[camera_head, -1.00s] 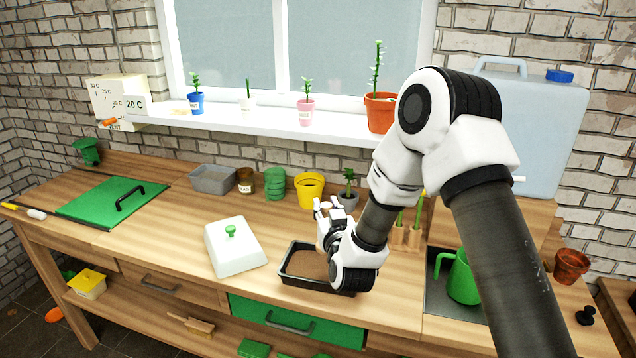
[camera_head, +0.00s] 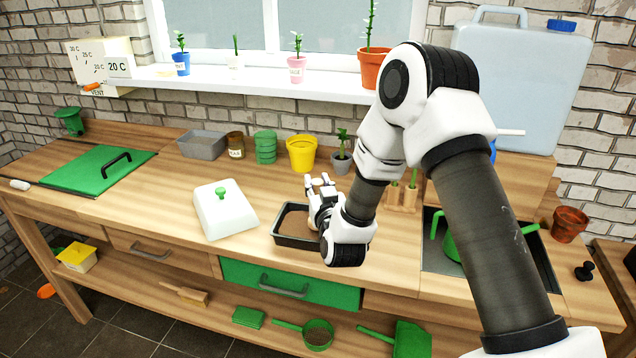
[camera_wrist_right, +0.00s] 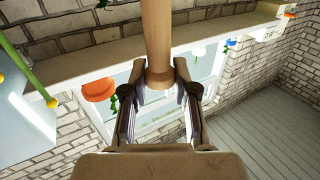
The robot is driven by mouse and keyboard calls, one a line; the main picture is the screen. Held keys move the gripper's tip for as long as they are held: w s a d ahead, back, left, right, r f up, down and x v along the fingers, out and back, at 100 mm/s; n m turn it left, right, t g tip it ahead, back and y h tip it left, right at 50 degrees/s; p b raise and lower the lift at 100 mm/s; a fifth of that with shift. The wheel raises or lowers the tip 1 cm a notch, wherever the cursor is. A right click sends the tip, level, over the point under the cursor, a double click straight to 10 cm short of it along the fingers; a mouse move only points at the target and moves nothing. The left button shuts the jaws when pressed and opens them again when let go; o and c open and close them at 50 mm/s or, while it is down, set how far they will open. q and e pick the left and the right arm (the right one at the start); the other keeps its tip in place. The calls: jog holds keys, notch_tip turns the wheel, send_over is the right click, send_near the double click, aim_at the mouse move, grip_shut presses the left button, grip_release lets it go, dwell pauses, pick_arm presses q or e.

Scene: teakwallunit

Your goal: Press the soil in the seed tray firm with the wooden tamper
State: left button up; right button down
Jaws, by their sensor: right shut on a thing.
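The black seed tray (camera_head: 300,242) stands on the bench, filled with brown soil (camera_head: 292,220). My right gripper (camera_head: 322,188) is over the right part of the tray, low, with its arm coming in from the right. In the right wrist view the tamper's shaft (camera_wrist_right: 156,35) runs between the fingers (camera_wrist_right: 160,100). The tamper's pressing end is hidden by the gripper, so I cannot tell whether it touches the soil. My left gripper is not in view.
A white lid (camera_head: 222,212) with a green knob lies left of the tray. A yellow pot (camera_head: 302,153) and a seedling pot (camera_head: 341,160) stand behind. A wooden holder (camera_head: 402,195) and green watering can (camera_head: 447,243) are to the right.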

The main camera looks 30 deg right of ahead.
jog(key=shift+w+f, duration=0.15)
jog(key=shift+w, duration=0.05)
jog(key=shift+s, duration=0.1)
jog(key=shift+f+b, duration=0.95)
jog(key=shift+f, duration=0.15)
dwell(0.5)
jog(key=shift+r+p, duration=0.9)
jog(key=shift+r, duration=0.25)
jog(key=shift+f, duration=0.1)
